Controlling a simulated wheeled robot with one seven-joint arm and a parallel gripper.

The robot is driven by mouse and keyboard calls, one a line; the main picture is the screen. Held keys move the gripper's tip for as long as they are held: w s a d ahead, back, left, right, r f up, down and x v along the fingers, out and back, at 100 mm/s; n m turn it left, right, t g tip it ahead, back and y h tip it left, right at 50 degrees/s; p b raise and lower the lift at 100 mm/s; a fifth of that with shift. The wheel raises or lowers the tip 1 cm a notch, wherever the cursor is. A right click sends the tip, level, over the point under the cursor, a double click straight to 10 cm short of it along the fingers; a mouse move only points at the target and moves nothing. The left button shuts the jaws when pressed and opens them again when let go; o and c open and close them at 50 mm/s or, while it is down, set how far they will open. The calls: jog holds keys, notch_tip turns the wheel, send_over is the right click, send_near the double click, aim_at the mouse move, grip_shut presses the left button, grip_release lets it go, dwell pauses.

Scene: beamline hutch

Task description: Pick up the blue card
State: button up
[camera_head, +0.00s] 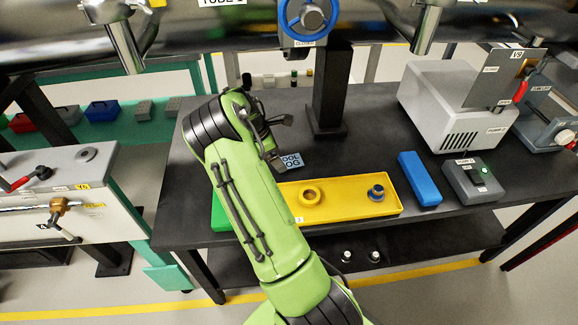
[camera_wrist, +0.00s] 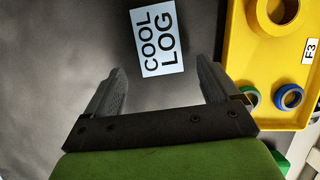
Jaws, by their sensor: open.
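The light blue card (camera_wrist: 158,57) with "COOL LOG" in dark letters lies flat on the dark tabletop. In the head view the card (camera_head: 292,160) is partly hidden behind my arm and gripper, just behind the yellow tray. My gripper (camera_wrist: 163,67) is open and empty. In the wrist view its two fingers stand apart, and the card is centred just beyond the fingertips, its near edge around their level. In the head view my gripper (camera_head: 279,142) is close to the card; its height above the table is hard to tell.
A yellow tray (camera_head: 385,209) holding rings stands beside the card; it also shows in the wrist view (camera_wrist: 237,55). A blue block (camera_head: 420,178) and a grey button box (camera_head: 474,181) stand to the right. A black post (camera_head: 329,95) rises behind. Bare tabletop lies left of the card.

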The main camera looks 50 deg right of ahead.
aim_at(289, 163)
jog(key=x, duration=0.3)
jog(key=shift+b, duration=0.35)
jog(key=shift+a+r, duration=0.1)
jog(key=c, duration=1.1)
